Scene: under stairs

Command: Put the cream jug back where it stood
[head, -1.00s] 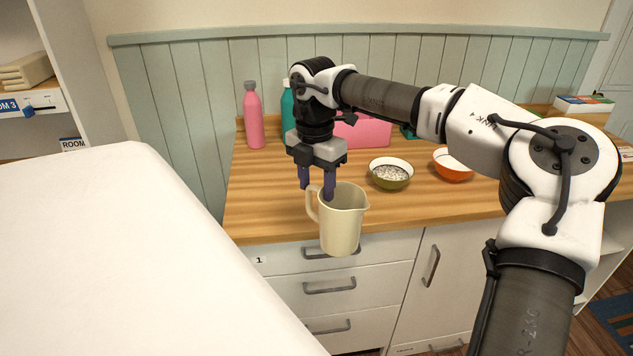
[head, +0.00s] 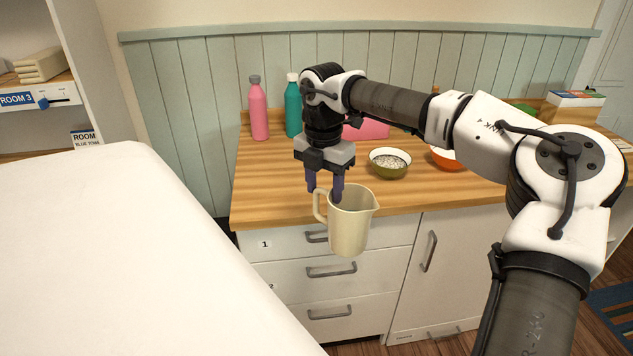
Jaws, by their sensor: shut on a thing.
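The cream jug (head: 350,225) hangs upright in front of the counter's front edge, with its handle to the left and its spout to the right. My gripper (head: 325,194) points down and is shut on the jug's left side, with one finger outside by the handle and one inside the rim. The jug's base shows against the drawer fronts, apart from any surface.
The wooden counter (head: 270,200) holds a pink bottle (head: 258,112), a teal bottle (head: 293,110), a pink box (head: 374,129), a green bowl of pale bits (head: 390,163) and an orange bowl (head: 446,159). Its front left is clear. A white padded surface (head: 110,250) fills the left foreground.

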